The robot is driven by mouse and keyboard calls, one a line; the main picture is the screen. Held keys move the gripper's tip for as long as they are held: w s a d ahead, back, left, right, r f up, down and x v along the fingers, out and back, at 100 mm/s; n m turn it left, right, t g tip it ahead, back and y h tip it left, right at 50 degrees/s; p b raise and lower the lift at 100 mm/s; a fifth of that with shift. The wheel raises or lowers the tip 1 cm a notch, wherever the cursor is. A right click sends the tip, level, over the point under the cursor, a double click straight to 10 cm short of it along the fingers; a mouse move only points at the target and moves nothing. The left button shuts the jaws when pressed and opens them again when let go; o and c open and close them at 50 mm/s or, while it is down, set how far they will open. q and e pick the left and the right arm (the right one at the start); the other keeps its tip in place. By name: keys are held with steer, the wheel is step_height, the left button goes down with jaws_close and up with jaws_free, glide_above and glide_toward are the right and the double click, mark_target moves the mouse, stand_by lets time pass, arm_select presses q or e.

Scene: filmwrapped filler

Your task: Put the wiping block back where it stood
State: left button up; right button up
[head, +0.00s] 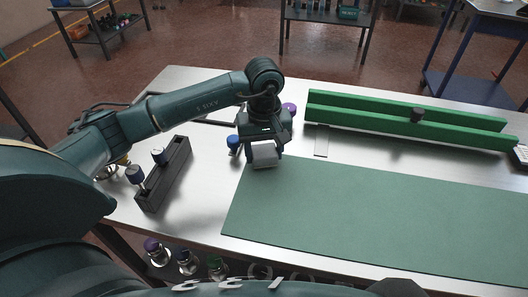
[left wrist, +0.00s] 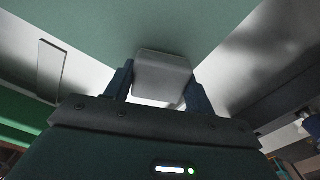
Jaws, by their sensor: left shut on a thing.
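My left gripper (head: 263,147) is shut on a light grey block, which I take for the wiping block (head: 264,156). It holds the block over the back left corner of the green mat (head: 370,215). In the left wrist view the block (left wrist: 163,72) sits between the two fingers of my left gripper (left wrist: 160,88), with the mat (left wrist: 90,25) and bare metal behind it. I cannot tell whether the block touches the surface or hangs just above it. My right gripper is not in view.
A black rack (head: 167,180) with blue-capped items stands at the left. A blue-capped item (head: 234,141) and a purple-capped one (head: 289,108) are close to my left gripper. A green rail (head: 400,118) runs along the back, a thin plate (head: 321,141) before it. The mat is clear.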

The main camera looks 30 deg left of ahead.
mark_target(264, 151)
arm_select(q)
steer(key=shift+f, duration=0.55)
steer(key=shift+f, duration=0.25)
steer(key=o, duration=1)
steer(key=shift+r, duration=0.1)
steer(key=shift+c, duration=0.2)
step_height(264, 151, up, 12)
steer(key=b, duration=0.1)
steer(key=shift+r+b, duration=0.15)
steer(key=shift+b, duration=0.15)
